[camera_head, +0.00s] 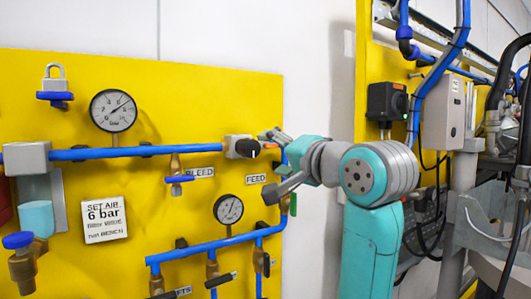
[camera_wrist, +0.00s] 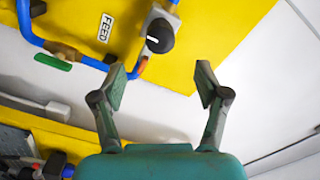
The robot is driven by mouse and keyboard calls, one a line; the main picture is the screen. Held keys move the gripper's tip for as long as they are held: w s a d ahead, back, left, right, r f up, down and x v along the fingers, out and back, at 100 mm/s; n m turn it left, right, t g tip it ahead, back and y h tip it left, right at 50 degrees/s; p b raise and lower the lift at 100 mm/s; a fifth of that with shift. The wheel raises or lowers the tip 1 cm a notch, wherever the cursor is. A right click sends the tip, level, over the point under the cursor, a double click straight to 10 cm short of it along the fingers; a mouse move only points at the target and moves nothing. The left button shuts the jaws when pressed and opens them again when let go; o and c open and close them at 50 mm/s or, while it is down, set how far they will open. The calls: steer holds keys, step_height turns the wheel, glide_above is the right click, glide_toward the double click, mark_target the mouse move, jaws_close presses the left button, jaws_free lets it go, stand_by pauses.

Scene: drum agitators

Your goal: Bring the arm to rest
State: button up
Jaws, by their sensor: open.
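My arm reaches up in the right half of the head view, and its gripper (camera_head: 270,163) points left toward the yellow panel. In the wrist view my gripper (camera_wrist: 162,84) has its two fingers spread wide, with nothing between them. A black knob (camera_wrist: 160,37) on a grey body lies beyond the fingertips in the wrist view, apart from them. In the head view the same knob (camera_head: 247,148) sits at the right end of the upper blue pipe, just left of the fingers.
The yellow panel (camera_head: 150,225) carries blue pipes, valves, an upper gauge (camera_head: 113,110) and a lower gauge (camera_head: 229,209). A FEED label (camera_head: 256,179) is close to my gripper. A black switch box (camera_head: 387,102) and machinery stand at right. Bare wall (camera_head: 310,90) lies between.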

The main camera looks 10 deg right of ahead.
steer(key=shift+s+d, duration=0.15)
steer(key=shift+s, duration=0.2)
